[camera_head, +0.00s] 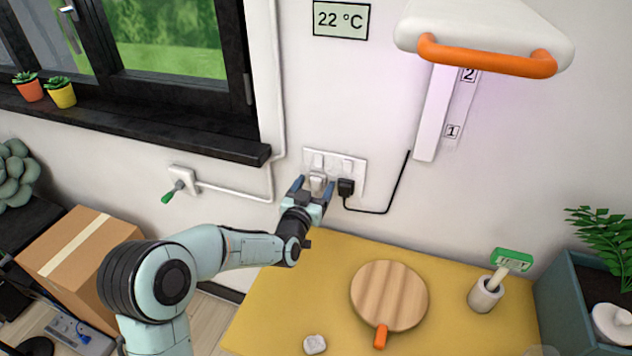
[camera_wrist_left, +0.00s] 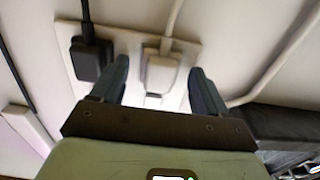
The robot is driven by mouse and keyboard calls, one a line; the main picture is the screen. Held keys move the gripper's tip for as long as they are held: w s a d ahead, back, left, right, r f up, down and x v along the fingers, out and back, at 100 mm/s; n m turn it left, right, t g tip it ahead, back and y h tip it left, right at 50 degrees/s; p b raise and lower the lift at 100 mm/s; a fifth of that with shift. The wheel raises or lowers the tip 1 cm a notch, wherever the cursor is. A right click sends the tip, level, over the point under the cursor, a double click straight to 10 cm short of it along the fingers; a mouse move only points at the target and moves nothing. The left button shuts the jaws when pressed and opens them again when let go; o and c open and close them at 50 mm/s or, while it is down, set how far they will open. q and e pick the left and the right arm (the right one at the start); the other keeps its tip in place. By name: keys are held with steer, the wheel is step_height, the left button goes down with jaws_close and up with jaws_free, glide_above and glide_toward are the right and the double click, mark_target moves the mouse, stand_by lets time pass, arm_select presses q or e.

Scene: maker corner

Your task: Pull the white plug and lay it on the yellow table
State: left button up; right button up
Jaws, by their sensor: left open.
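The white plug (camera_head: 318,181) sits at the white wall socket plate (camera_head: 359,170), left of a black plug (camera_head: 346,187). My left gripper (camera_head: 312,189) is at the socket plate with its blue fingers open on either side of the white plug. In the left wrist view the white plug (camera_wrist_left: 160,73) with its pale cable lies between the open fingertips (camera_wrist_left: 159,82), with gaps visible. The black plug (camera_wrist_left: 90,60) is just outside one finger. The yellow table (camera_head: 290,300) lies below the socket. My right gripper is not in view.
On the table are a round wooden board (camera_head: 390,293) with an orange handle, a small white object (camera_head: 314,344) and a cup (camera_head: 485,296) holding a green-headed tool. A planter (camera_head: 575,300) stands at the right. The table's left part is clear. A window sill (camera_head: 150,125) juts out at left.

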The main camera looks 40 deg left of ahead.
arm_select(q)
steer(key=shift+b, duration=0.85)
stand_by(0.7)
jaws_close()
steer(key=shift+s, duration=0.15)
steer(key=b+v, duration=0.2)
steer(key=v, duration=0.3)
steer(key=shift+s+d+b, duration=0.15)
steer(key=shift+s+b, duration=0.2)
steer(key=shift+b, duration=0.05)
stand_by(0.8)
stand_by(0.5)
